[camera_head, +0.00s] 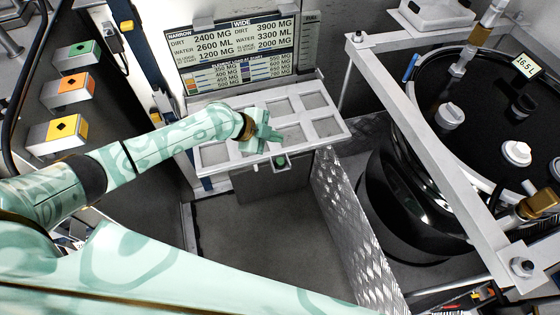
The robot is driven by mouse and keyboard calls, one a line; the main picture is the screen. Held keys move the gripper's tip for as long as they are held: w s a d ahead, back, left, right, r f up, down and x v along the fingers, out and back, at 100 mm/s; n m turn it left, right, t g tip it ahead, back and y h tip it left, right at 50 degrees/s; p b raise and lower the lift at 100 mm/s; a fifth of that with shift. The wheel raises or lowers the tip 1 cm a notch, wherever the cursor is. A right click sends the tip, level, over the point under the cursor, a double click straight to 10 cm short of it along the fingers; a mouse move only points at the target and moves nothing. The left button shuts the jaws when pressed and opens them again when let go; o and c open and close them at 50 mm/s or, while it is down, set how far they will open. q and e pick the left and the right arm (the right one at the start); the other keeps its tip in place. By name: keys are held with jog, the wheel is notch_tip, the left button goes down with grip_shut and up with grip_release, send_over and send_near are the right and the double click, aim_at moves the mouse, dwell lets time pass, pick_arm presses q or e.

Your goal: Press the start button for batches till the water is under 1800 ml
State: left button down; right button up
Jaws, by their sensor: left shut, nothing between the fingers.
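A display panel (236,52) at the top has NARROW and WIDE columns. Its water lines read 2600 ML under NARROW and 3300 ML under WIDE. A small green button (280,162) sits on the front edge of the pale compartment tray (325,127). Three button boxes stand at the left: green (78,52), orange (70,86) and yellow (60,130). I cannot read which button is the start button. My left gripper (270,137) is shut and empty, over the tray, just above and left of the small green button and apart from it. My right gripper is out of view.
A large black tank (410,195) marked 16.5 L stands at the right inside a pale metal frame (425,115). The grey floor (265,240) below the tray is clear.

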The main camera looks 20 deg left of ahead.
aim_at(276, 161)
pick_arm(q)
jog(key=shift+d+r, duration=0.2)
jog(key=shift+r, duration=0.2)
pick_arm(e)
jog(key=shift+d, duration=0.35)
pick_arm(q)
jog(key=shift+f, duration=0.15)
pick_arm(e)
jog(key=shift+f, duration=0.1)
